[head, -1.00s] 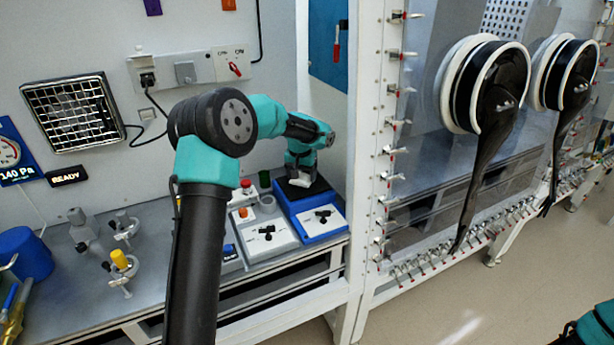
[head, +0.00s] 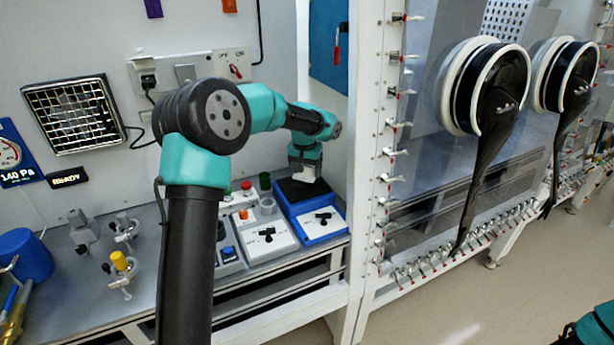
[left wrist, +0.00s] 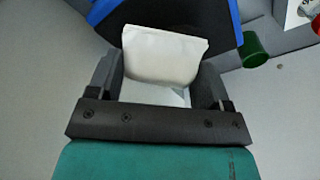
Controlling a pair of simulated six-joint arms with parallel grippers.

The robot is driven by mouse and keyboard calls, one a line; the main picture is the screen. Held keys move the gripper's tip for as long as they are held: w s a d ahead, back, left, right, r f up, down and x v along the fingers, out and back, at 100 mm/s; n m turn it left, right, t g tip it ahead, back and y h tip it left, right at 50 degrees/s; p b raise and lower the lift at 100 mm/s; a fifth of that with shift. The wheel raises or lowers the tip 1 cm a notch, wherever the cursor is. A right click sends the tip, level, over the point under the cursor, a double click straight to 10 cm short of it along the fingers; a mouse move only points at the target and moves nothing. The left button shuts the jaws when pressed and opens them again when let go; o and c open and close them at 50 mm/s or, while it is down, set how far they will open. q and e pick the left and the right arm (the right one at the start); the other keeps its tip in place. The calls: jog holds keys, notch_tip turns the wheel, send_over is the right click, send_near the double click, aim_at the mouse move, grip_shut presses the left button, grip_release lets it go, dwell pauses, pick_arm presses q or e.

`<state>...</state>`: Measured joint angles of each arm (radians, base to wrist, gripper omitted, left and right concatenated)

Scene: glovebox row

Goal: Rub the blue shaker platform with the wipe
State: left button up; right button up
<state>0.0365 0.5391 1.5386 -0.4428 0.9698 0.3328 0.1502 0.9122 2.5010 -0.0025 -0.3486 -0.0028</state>
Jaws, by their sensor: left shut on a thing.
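The blue shaker (head: 283,213) stands on the bench in the middle of the head view, with a flat black top platform (head: 313,190). The black platform (left wrist: 188,12) and its blue edge also show at the top of the left wrist view. My left gripper (head: 302,176) is at the platform's back part, pointing down. It is shut on the folded white wipe (left wrist: 163,58), which sticks out past the fingertips. The wipe's lower edge is at or just above the platform; I cannot tell if they touch. My right gripper is out of view.
A green cup (head: 265,181) and a clear cup (head: 268,206) are close by. Clamps and a blue container (head: 30,255) are further left. A white frame post (head: 362,150) stands to the right.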

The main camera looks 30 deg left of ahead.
aim_at(306, 188)
pick_arm(q)
jog(key=shift+r, duration=1.7)
jog(key=shift+f, duration=0.2)
jog(key=shift+f, duration=3.2)
jog(key=shift+w+a+f, duration=0.25)
jog(key=shift+a+f, duration=0.1)
jog(key=shift+f, duration=0.2)
jog(key=shift+c, duration=0.3)
jog(key=shift+w+a+f, duration=0.15)
jog(key=shift+w+a, duration=0.3)
jog(key=shift+a, duration=0.15)
jog(key=shift+w+a+f, duration=0.15)
jog(key=shift+w+a, duration=0.25)
jog(key=shift+a, duration=0.2)
jog(key=shift+w+d+r, duration=0.1)
jog(key=shift+w+r, duration=0.05)
jog(key=shift+s+d, duration=1.25)
jog(key=shift+d, duration=0.3)
notch_tip(306, 188, up, 2)
jog(key=shift+a+r, duration=0.1)
jog(key=shift+r, duration=2.95)
